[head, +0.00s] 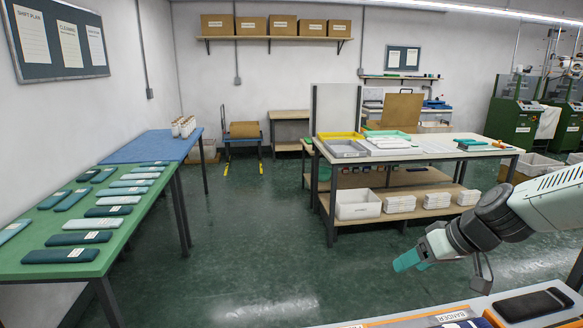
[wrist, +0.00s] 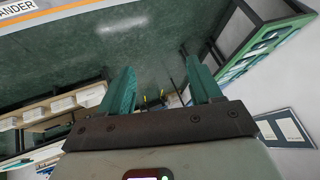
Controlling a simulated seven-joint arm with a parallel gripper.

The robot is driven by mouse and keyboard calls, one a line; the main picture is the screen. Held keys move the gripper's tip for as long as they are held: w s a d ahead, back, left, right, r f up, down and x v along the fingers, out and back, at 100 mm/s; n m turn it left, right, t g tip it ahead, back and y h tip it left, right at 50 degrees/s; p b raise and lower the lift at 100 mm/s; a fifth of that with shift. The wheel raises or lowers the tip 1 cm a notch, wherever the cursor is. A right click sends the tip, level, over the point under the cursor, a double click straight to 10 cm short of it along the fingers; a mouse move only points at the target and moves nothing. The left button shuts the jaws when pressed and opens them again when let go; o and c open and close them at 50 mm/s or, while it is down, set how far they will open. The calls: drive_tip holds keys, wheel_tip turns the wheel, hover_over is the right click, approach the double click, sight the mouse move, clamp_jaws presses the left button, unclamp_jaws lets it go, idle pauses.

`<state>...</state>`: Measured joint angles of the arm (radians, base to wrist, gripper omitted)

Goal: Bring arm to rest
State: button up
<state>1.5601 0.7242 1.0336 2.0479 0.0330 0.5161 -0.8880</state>
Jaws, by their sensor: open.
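My arm reaches in from the right side of the head view, and my gripper (head: 408,260) with its teal fingers points left and slightly down. It hangs in free air above the floor, beyond the near bench. In the wrist view the two teal fingers of my gripper (wrist: 162,88) stand well apart. Nothing is between them except the distant floor and background.
A near bench (head: 405,322) with a black phone (head: 533,304) lies below my arm. A green table (head: 150,212) with several dark and pale packets stands left. A white-topped table (head: 430,154) with trays stands behind my gripper. The floor (head: 240,245) between them is clear.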

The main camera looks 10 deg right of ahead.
drive_tip(key=w+a+r+m+t+h, duration=0.1)
drive_tip(key=w+a+r+h, duration=0.1)
drive_tip(key=a+r, duration=0.75)
drive_tip(key=w+a+r+m+t+h, duration=0.1)
drive_tip(key=w+a+r+m+h, duration=0.15)
drive_tip(key=a+r, duration=0.7)
drive_tip(key=s+a+r+m+t+y, duration=0.1)
drive_tip(key=s+a+r+t+y, duration=0.15)
drive_tip(key=s+r, duration=0.5)
drive_tip(key=s+a+r+m+t+y, duration=0.2)
drive_tip(key=s+a+r+t, duration=0.15)
drive_tip(key=r, duration=0.75)
drive_tip(key=s+d+f+n+g+h, duration=0.1)
drive_tip(key=s+f+g, duration=0.3)
drive_tip(key=f, duration=0.5)
drive_tip(key=s+d+f+n+g+h, duration=0.1)
drive_tip(key=s+f+n+g+h, duration=0.2)
drive_tip(key=s+f, duration=0.6)
drive_tip(key=shift+d+f+n+g, duration=0.3)
drive_tip(key=shift+f+n+g, duration=0.2)
drive_tip(key=shift+g, duration=0.2)
drive_tip(key=shift+w+r, duration=0.1)
